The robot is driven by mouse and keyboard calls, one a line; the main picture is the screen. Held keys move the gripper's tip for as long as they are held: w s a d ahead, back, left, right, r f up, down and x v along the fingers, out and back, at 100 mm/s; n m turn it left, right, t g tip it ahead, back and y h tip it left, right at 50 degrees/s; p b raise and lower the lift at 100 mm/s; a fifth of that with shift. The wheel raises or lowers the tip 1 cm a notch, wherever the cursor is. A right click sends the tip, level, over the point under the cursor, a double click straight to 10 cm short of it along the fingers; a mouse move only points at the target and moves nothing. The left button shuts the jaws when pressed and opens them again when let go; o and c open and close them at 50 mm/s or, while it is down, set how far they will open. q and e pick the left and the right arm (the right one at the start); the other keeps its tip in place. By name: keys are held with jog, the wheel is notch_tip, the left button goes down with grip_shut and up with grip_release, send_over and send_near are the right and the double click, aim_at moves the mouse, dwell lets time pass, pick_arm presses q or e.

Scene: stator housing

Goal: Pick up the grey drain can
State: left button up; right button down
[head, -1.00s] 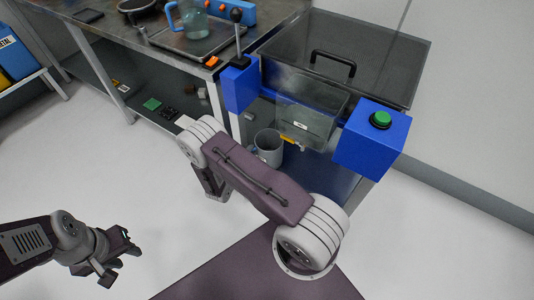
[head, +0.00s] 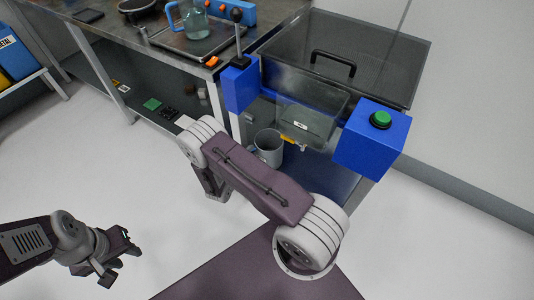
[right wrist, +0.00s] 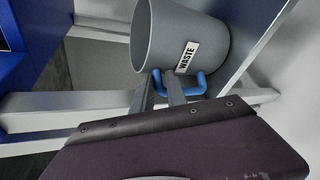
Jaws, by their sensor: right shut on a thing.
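The grey drain can (head: 268,148) stands under the machine with the mesh-topped lid, partly behind my right arm in the head view. In the right wrist view the can (right wrist: 180,38) is large, with a white label reading WASTE and a blue handle (right wrist: 201,84). My right gripper (right wrist: 170,82) is shut on the blue handle at the can's side. In the head view the right gripper is hidden behind my own arm. My left gripper (head: 117,262) is at the lower left over the floor, away from everything; its fingers look apart and empty.
A clear box (head: 309,118) with a yellow tap hangs above the can. Blue housings stand either side, one with a green button (head: 380,119). A steel bench (head: 160,54) holds a blue-handled jug (head: 194,22). Open floor lies to the left.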

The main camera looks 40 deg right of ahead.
jog(key=shift+s+f, duration=0.15)
jog(key=shift+f, duration=0.1)
